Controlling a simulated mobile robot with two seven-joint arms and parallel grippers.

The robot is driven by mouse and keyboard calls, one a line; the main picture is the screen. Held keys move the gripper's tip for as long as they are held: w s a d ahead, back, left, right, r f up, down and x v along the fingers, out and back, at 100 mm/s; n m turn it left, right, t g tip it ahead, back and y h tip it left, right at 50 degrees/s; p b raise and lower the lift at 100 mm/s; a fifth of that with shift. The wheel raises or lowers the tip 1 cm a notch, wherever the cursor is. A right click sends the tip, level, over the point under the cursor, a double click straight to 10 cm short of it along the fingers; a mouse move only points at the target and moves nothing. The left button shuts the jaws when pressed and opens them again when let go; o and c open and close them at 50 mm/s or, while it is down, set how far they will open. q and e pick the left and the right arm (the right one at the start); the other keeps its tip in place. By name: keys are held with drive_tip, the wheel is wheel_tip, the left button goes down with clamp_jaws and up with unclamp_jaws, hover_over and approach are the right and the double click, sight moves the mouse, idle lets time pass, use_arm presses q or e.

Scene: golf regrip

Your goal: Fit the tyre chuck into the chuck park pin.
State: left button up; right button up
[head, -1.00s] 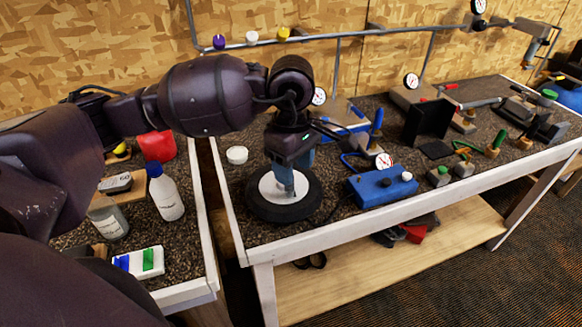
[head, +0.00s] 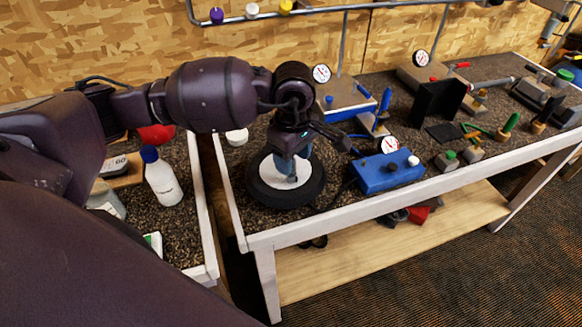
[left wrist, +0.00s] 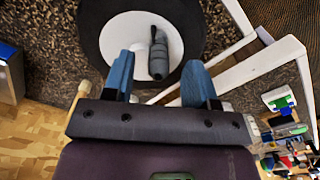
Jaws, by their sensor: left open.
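A black tyre (head: 262,189) with a white hub disc (head: 273,176) lies flat at the bench's left end. In the left wrist view, a dark grey ribbed cylinder (left wrist: 158,58), apparently the tyre chuck, shows over the white disc. A short whitish stub (left wrist: 139,57) is beside it; I cannot tell if this is the chuck park pin. My left gripper (head: 290,170) points down over the disc. Its blue fingers (left wrist: 158,68) are open, on either side of the cylinder, with visible gaps. My right gripper is not in view.
A blue box (head: 372,178) with a gauge stands just right of the tyre. A white tub (head: 237,137) sits behind it. A white bottle (head: 163,183) with a blue cap stands on the left table, across a gap. Fixtures with gauges and tools fill the bench's right side.

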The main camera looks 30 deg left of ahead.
use_arm(q)
drive_tip(key=f, duration=0.4)
drive_tip(key=shift+w+a, duration=0.1)
drive_tip(key=shift+a, duration=0.15)
clamp_jaws()
